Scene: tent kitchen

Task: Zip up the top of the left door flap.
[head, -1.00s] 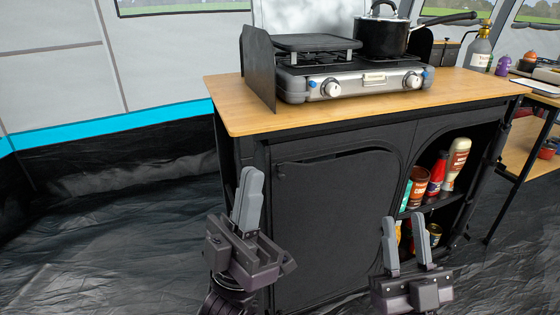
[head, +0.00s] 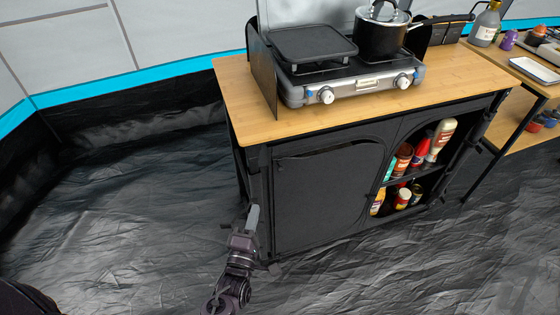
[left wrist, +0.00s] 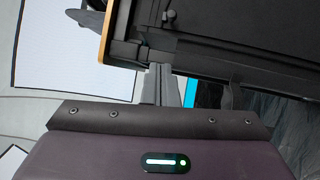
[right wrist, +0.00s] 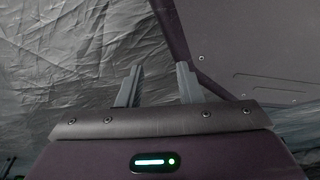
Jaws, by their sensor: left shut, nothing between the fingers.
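The left door flap (head: 320,205) is a dark grey fabric panel on the front of the black cabinet. A dark slit runs along its top edge under the worktop; I cannot make out a zip pull clearly. My left gripper (head: 253,209) is shut and empty, low beside the cabinet's front left corner post, left of the flap and below its top edge. In the left wrist view its fingers (left wrist: 157,72) are together near a dark frame joint. My right gripper (right wrist: 157,72) shows only in the right wrist view, its fingers apart with nothing between them, against the dark groundsheet.
A wooden worktop (head: 240,105) overhangs the cabinet and carries a stove (head: 350,85) and a black pot (head: 380,40). The right compartment is open, with bottles and cans on its shelves (head: 410,175). The groundsheet (head: 130,220) left of the cabinet is clear.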

